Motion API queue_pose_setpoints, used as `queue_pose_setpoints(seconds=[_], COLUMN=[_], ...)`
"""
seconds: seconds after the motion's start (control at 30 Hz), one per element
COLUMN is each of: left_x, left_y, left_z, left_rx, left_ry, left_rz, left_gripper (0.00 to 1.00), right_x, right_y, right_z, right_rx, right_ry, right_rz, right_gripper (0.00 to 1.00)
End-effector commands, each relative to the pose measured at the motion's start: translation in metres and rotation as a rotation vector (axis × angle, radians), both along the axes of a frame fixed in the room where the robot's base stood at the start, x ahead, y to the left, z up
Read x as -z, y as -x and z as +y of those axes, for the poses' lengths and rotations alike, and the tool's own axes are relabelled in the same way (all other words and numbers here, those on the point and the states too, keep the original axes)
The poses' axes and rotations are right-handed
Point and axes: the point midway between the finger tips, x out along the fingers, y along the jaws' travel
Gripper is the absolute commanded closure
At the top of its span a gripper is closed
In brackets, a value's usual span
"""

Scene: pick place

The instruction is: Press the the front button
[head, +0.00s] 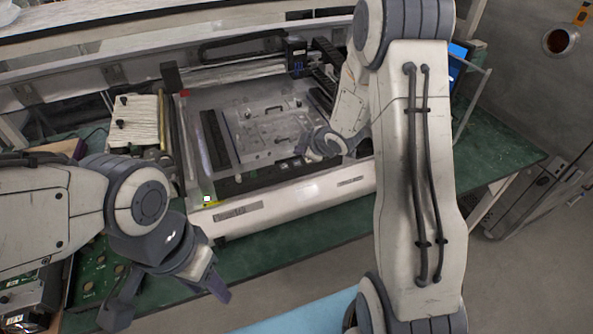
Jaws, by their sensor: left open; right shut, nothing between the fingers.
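A machine with a white front panel (290,199) stands on the green table.
The green table (345,225) has a bare strip in front of the machine. A green circuit board (95,277) lies at the left, near my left arm. A white ribbed block (135,122) stands left of the machine. A small blue-lit screen (458,51) is at the right.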

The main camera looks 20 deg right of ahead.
Motion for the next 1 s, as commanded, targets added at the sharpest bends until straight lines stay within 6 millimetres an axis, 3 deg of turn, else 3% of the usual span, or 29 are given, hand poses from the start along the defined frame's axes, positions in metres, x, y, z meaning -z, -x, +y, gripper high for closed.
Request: queue_pose_setpoints(seconds=[0.03,0.2,1.0], left_x=[0.0112,0.0182,0.0172], left_y=[0.0,0.0,0.0], left_z=[0.0,0.0,0.0], left_rx=[0.0,0.001,0.001], left_ry=[0.0,0.0,0.0], left_rz=[0.0,0.0,0.0], left_gripper=[0.5,0.5,0.5], right_x=[0.0117,0.0194,0.0186], right_y=[0.0,-0.0003,-0.0001], right_z=[-0.0001,-0.0002,-0.0001], right_rx=[0.0,0.001,0.0], right_ry=[0.0,0.0,0.0], right_rz=[0.0,-0.001,0.0], right_gripper=[1.0,1.0,1.0])
